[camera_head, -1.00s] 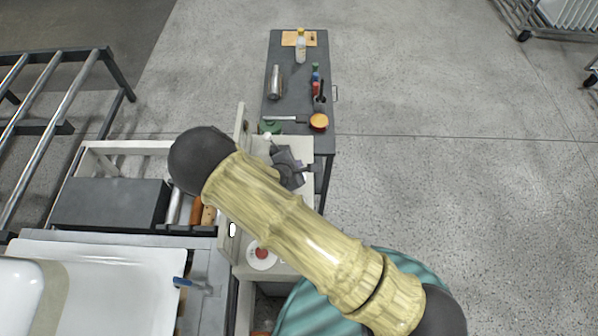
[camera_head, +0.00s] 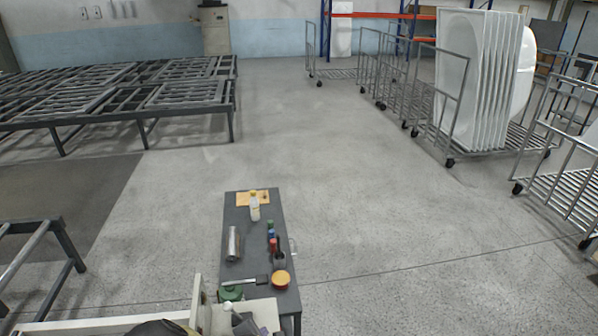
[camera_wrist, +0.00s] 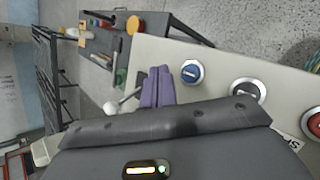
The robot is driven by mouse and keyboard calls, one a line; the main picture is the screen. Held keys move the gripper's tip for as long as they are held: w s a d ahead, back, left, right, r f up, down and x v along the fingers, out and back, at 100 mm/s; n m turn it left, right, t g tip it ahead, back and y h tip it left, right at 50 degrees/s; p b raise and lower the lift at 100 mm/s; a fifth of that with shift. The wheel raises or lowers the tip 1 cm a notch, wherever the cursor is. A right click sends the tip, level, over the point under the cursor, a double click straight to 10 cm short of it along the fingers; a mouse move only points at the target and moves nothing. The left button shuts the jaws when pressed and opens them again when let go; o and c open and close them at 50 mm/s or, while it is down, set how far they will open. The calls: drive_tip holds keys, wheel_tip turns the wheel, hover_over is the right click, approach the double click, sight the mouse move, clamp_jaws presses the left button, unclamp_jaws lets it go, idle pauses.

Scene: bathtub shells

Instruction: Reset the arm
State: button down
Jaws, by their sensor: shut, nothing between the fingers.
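My gripper shows in the wrist view as two purple fingers (camera_wrist: 157,86) standing side by side beyond the dark wrist housing. They are shut with nothing between them. They stand over or in front of a pale control panel (camera_wrist: 213,64), with a blue button to their right; the exact gap is unclear. In the head view, only a grey and purple part of my gripper (camera_head: 250,326) shows at the bottom edge, and most of my arm is out of frame.
A dark narrow table (camera_head: 238,214) holds a bottle (camera_head: 254,208), a metal cylinder (camera_head: 233,244), small coloured cans and an orange round item (camera_head: 280,279). A white knob (camera_wrist: 110,107) is left of the fingers. Racks stand left; carts with white tub shells (camera_head: 480,80) stand right. Open floor lies between.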

drive_tip(key=d+r+m+g+y+b, duration=0.2)
drive_tip(key=d+r+m+g+b, duration=0.5)
drive_tip(key=d+m, duration=0.7)
drive_tip(key=s+d+r+m+b, duration=0.2)
drive_tip(key=s+d+r+m, duration=0.2)
drive_tip(key=d, duration=0.3)
drive_tip(key=s+d+r+m+b, duration=0.2)
drive_tip(key=s+d+r+m, duration=0.2)
drive_tip(key=s+d+m, duration=0.2)
drive_tip(key=shift+s+d+r+m+t, duration=0.15)
drive_tip(key=shift+s+d+m+t, duration=0.2)
drive_tip(key=shift+s+d, duration=0.65)
drive_tip(key=shift+w+d, duration=0.15)
drive_tip(key=shift+w, duration=0.1)
